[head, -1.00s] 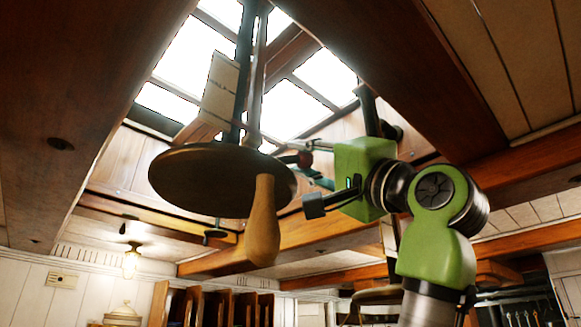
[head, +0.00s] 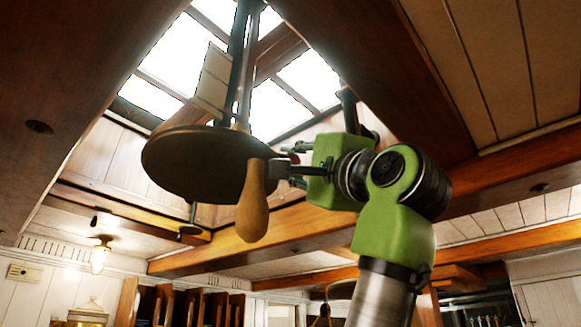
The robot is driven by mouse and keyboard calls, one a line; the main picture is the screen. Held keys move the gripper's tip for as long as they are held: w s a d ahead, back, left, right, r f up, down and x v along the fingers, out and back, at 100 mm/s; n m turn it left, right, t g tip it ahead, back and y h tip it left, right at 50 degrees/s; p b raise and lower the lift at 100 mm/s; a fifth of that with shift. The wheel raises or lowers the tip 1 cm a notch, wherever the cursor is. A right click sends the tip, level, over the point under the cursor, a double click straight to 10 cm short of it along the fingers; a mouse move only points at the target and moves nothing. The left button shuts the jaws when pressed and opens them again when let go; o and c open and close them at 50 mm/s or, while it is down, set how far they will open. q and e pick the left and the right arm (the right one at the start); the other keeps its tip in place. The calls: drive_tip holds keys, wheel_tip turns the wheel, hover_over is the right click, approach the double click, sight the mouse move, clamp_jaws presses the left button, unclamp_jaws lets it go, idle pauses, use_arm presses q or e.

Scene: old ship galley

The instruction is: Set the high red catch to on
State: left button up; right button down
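The red catch (head: 292,158) is mostly hidden. Only a small dark red bit shows high up, just right of the round dark disc and behind my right gripper's fingers. Its setting cannot be read. My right gripper (head: 290,159) comes in from the right on the green arm. Its dark fingertips are close to the red bit, one above and one below it in the picture. Whether they touch it, and how far apart they are, I cannot tell. My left gripper is out of view.
A dark round disc (head: 195,165) hangs on rods under the skylight (head: 300,85), with a pale wooden handle (head: 253,205) below its right edge, close to my gripper. Wooden beams (head: 290,240) frame the opening. A lit lamp (head: 99,257) hangs at lower left.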

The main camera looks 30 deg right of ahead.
drive_tip(key=c, duration=1.7)
unclamp_jaws()
drive_tip(key=a+v, duration=0.1)
drive_tip(key=v, duration=1.1)
drive_tip(key=shift+d, duration=0.5)
